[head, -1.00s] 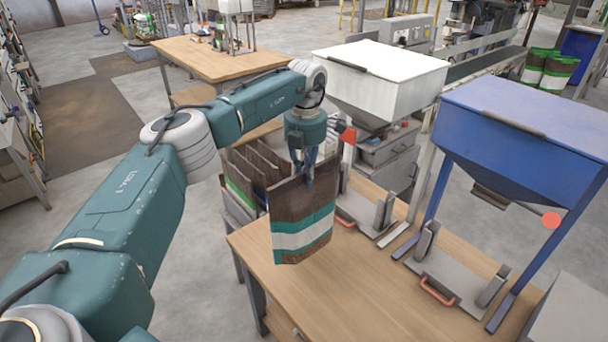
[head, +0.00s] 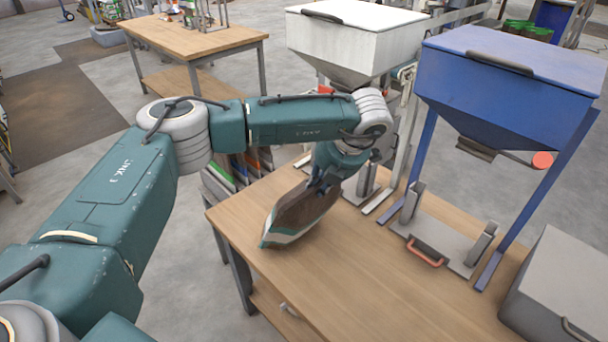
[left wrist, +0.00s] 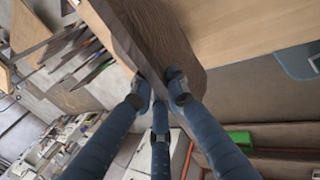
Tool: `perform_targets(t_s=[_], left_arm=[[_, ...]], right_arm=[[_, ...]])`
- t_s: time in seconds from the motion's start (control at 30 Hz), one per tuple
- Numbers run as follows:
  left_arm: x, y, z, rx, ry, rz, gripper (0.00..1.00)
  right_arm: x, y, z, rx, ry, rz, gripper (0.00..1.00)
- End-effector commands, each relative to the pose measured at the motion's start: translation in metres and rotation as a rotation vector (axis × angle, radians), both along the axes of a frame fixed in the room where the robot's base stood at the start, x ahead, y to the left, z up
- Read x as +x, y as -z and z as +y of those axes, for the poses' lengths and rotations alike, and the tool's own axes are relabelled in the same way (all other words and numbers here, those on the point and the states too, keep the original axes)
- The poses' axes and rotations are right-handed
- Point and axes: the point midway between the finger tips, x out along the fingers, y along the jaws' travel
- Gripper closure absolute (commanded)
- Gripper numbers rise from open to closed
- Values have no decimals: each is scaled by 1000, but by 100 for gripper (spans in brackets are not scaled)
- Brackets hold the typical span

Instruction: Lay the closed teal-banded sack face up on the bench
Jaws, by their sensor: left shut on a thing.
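The teal-banded sack (head: 306,208), brown with a white and teal band near its bottom end, is tilted over the left part of the bench (head: 330,285). Its banded end points toward the lower left, low over the wood; I cannot tell whether it touches. My left gripper (head: 322,182) is shut on the sack's top end. In the left wrist view the fingers (left wrist: 162,84) pinch the brown edge of the sack (left wrist: 160,35). The side of the sack turned down is hidden. My right gripper is not in view.
A blue hopper (head: 505,85) on legs stands over the bench's right part, with a red-handled grey plate (head: 440,245) below. A white hopper (head: 350,45) stands behind. A grey box (head: 560,290) is at right. The bench's front middle is clear.

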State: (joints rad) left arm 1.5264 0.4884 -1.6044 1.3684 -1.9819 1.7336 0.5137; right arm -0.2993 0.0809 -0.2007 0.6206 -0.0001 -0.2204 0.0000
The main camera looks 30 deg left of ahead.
Motion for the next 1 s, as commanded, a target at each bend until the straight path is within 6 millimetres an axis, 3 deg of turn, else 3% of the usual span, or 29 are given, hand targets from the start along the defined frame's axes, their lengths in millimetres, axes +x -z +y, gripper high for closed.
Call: perform_targets(t_s=[0.57, 0.67, 1.0], left_arm=[[-30, 49, -88, 335, 5, -125, 100], [-35, 54, -99, 395, 4, -142, 100], [-47, 91, -132, 565, 1, -205, 100]], right_arm=[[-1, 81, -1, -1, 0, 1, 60], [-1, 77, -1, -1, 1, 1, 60], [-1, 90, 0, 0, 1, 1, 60]])
